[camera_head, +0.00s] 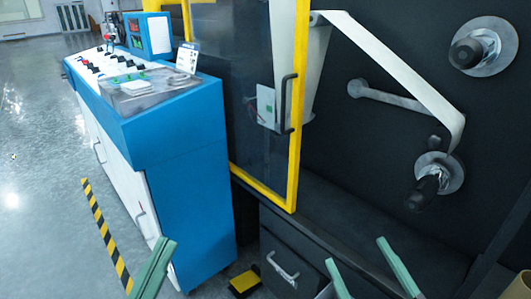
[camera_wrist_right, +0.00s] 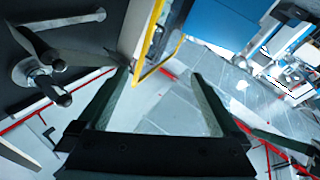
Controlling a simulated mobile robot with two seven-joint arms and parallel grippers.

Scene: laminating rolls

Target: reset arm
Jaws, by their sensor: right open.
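My right gripper (camera_head: 356,251) shows as two green fingers spread apart at the bottom of the head view. It is open, with nothing between the fingers. The right wrist view (camera_wrist_right: 160,76) also shows them wide apart and empty. My left gripper (camera_head: 153,268) shows as a green finger piece at the bottom left, in front of the blue cabinet; the rest is cut off, so its opening is hidden. Neither gripper is seen holding anything.
A blue control cabinet (camera_head: 185,150) stands left. A yellow-framed door (camera_head: 296,105) stands beside the dark machine panel. Lower (camera_head: 428,190) and upper (camera_head: 468,52) roller shafts project at right; a white web (camera_head: 400,75) runs to the lower one. Open floor (camera_head: 35,190) lies far left.

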